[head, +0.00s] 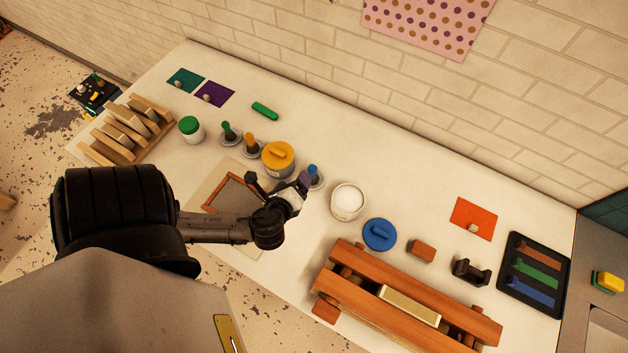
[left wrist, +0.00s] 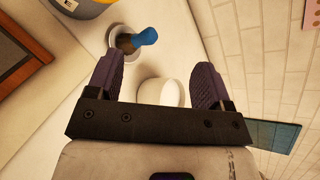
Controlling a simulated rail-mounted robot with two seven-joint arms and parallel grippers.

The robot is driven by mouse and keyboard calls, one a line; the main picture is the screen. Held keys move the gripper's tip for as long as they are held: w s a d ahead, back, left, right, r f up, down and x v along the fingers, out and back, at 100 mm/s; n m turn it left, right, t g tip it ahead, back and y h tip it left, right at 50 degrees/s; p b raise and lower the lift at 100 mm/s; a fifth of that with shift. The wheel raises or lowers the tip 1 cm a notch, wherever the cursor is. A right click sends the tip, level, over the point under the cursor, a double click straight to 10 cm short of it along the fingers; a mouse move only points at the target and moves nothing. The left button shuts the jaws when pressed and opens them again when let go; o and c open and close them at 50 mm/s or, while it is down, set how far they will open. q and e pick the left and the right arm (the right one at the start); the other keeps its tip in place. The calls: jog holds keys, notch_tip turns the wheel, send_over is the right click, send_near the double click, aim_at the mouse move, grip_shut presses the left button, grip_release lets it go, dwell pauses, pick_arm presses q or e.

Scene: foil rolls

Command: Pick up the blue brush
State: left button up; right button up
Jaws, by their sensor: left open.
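The blue brush (head: 313,170) stands in a small holder (head: 318,182) near the middle of the table, beside the yellow-lidded pot. In the left wrist view the blue brush (left wrist: 146,37) leans out of its round holder (left wrist: 112,34), above and between the two fingers in the picture. My left gripper (head: 300,184) is close beside the brush in the head view and partly overlaps it. In the left wrist view my left gripper (left wrist: 156,78) has its purple fingers wide apart with nothing held between them. My right gripper is not in view.
A yellow-lidded pot (head: 278,157) stands left of the brush, and an open white tub (head: 347,201) stands right. Orange and green brushes (head: 229,132) stand in holders farther left. A framed board (head: 233,195) lies beneath my left arm. A blue lid (head: 379,235) and wooden rack (head: 400,300) are to the right.

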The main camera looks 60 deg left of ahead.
pick_arm(q)
notch_tip(320, 180, down, 3)
jog(key=w+a+m+t+b, duration=0.2)
jog(key=m+t+b, duration=0.2)
jog(key=m, duration=0.4)
jog(key=m+t+b, duration=0.2)
jog(key=m, duration=0.1)
send_near(312, 173)
jog(key=w+a+f, duration=0.2)
jog(key=w, duration=0.1)
jog(key=shift+a+f, duration=0.2)
jog(key=shift+f, duration=0.2)
jog(key=shift+x, duration=3.8)
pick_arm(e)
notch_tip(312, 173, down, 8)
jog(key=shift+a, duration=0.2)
pick_arm(q)
jog(key=shift+s+a, duration=0.1)
jog(key=shift+a, duration=0.05)
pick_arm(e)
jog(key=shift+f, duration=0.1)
pick_arm(q)
jog(key=shift+y, duration=0.3)
jog(key=c, duration=1)
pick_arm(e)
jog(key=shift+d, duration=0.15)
pick_arm(q)
jog(key=shift+r, duration=0.1)
